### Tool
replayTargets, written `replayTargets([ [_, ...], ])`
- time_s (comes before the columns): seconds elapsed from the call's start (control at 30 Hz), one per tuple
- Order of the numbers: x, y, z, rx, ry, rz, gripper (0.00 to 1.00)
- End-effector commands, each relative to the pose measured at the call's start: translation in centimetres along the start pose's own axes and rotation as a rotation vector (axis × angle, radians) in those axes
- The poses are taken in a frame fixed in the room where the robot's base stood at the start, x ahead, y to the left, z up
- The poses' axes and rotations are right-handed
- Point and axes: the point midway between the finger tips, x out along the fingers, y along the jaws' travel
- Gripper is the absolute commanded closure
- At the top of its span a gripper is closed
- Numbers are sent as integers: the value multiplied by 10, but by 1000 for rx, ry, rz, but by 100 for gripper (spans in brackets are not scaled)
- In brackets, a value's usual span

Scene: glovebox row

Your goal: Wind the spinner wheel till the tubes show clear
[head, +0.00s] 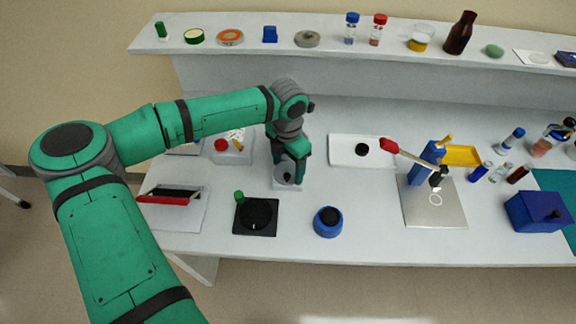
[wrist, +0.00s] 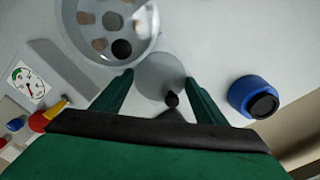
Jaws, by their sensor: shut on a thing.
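The spinner stands on a pale base (head: 288,184) below my arm, mostly hidden by it in the head view. In the wrist view its clear round bowl (wrist: 152,22) holds several tubes seen as discs, some brownish and one dark (wrist: 121,49). The grey wheel (wrist: 158,72) with a small dark knob (wrist: 172,98) lies beside the bowl. My gripper (wrist: 160,80) has a finger on each side of the wheel and is shut on it. Contact at the fingertips is hard to make out.
A blue round pot with a black top (head: 328,222) and a black turntable with a green knob (head: 257,214) stand in front. A red-tipped lever (head: 388,146) stands right. Bare bench (head: 360,195) lies between.

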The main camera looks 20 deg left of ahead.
Motion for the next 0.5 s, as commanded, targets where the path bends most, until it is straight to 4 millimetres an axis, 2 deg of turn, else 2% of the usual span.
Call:
replayTargets([
  [0.13, 0, 0, -1, -1, 2, 0, 56],
  [0.17, 0, 0, -1, -1, 2, 0, 31],
  [0.23, 0, 0, -1, -1, 2, 0, 15],
  [0.5, 0, 0, 0, 0, 1, 0, 15],
])
